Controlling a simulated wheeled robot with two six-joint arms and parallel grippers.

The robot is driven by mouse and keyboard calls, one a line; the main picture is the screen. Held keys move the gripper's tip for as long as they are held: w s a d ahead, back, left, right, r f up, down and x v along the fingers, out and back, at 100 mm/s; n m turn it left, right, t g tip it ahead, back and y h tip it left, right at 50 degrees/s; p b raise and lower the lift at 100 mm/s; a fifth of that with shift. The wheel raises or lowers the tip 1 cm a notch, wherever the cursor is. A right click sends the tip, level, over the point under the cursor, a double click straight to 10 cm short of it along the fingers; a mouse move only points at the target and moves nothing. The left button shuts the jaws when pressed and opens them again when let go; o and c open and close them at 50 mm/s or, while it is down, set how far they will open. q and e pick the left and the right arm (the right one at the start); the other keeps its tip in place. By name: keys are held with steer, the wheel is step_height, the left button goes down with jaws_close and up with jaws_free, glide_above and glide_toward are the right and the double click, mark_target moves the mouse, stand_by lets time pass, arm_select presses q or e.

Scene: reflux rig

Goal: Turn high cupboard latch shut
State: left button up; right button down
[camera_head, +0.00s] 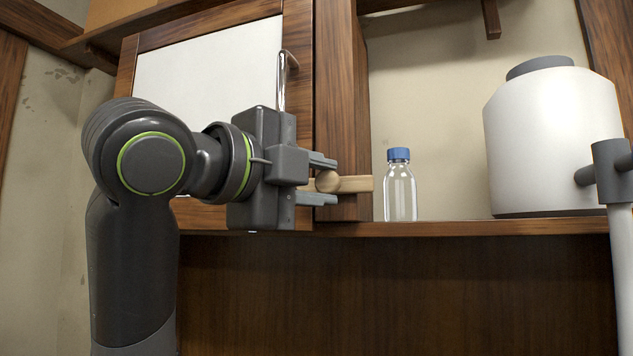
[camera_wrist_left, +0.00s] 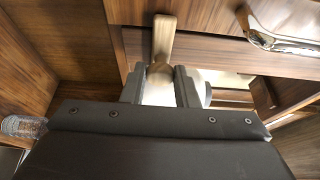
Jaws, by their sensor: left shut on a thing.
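The cupboard (camera_head: 215,65) has a white door panel in a brown wooden frame, and the door looks closed. Its latch (camera_head: 355,184) is a pale wooden bar with a round knob, lying level across the edge of the door and the post beside it. My left gripper (camera_head: 325,179) is shut on the latch's knob, with one finger above and one below. In the left wrist view the latch (camera_wrist_left: 163,42) shows between the fingertips of my left gripper (camera_wrist_left: 161,82). My right gripper is not in view.
A metal door handle (camera_head: 282,80) is just above my left gripper. A clear bottle with a blue cap (camera_head: 400,190) stands on the shelf (camera_head: 440,228) right of the latch. A large white container (camera_head: 553,140) with a grey lid stands farther right.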

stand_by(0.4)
arm_select(q)
steer(key=o, duration=1)
steer(key=b+v, duration=0.5)
steer(key=v, duration=1.2)
steer(key=shift+s+a, duration=0.1)
steer(key=shift+s, duration=0.1)
